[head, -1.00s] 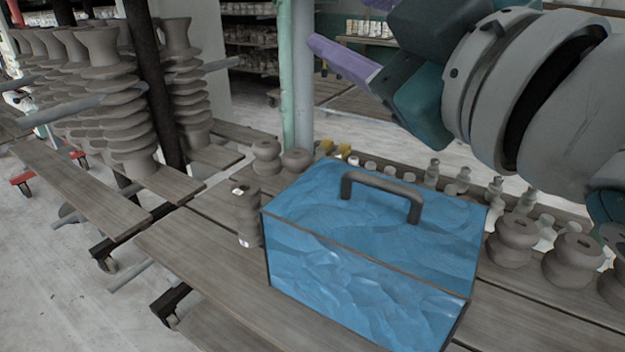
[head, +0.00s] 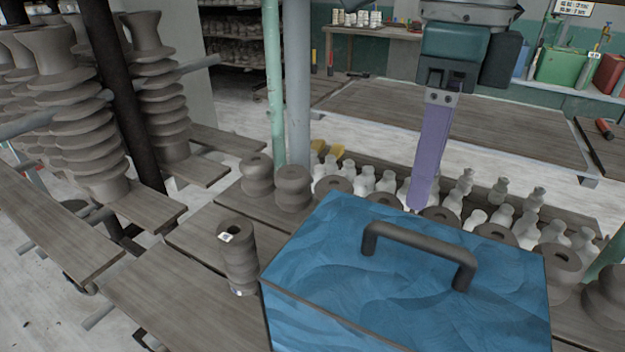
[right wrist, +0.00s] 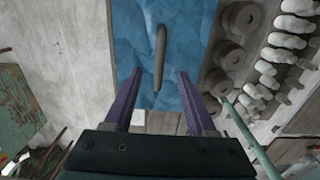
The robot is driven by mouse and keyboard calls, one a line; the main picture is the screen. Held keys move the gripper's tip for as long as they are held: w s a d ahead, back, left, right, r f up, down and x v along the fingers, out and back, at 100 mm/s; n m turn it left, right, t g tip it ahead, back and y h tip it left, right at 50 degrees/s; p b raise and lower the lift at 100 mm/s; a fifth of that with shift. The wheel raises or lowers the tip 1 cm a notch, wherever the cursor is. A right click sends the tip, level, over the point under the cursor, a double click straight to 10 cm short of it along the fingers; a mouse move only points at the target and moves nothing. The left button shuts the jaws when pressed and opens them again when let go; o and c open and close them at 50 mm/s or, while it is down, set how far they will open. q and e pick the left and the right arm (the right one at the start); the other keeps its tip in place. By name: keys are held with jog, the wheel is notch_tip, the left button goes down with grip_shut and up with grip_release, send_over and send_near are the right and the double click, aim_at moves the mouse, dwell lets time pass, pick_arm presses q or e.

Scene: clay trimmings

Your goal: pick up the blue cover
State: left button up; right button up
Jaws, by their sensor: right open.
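The blue cover (head: 330,240) is a box-like lid with a wavy blue surface and a dark arched handle (head: 420,250) on top. It stands on the plank table at the lower middle of the head view. In the right wrist view the cover (right wrist: 190,40) lies ahead, with its handle (right wrist: 160,55) lined up between the fingers. My right gripper (head: 422,200) points down above and behind the cover in the head view, with purple fingers seen edge-on. In the right wrist view my right gripper (right wrist: 156,82) is open and empty, its fingers apart on both sides of the handle's line. My left gripper is not in view.
A grey clay piece (head: 238,258) stands left of the cover. Several clay pieces and white bottle-like forms (head: 470,190) stand behind it. A green post (head: 273,80) and a grey pole (head: 298,80) rise behind. Stacked clay forms (head: 70,110) stand at left.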

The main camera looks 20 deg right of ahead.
aim_at(421, 235)
jog(key=f, duration=0.3)
jog(key=f+p, duration=0.1)
jog(key=shift+s+d+f, duration=0.15)
jog(key=shift+s+f, duration=0.05)
jog(key=shift+s, duration=0.15)
jog(key=shift+f, duration=0.35)
jog(key=f, duration=0.2)
jog(key=f+p, duration=0.1)
jog(key=shift+s+d+f, duration=0.2)
jog(key=shift+d+f, duration=0.05)
jog(key=shift+f, duration=0.55)
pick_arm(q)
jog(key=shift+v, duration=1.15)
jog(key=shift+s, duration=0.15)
pick_arm(e)
jog(key=shift+c, duration=0.4)
jog(key=shift+w, duration=0.1)
grip_shut()
jog(key=shift+r, duration=0.1)
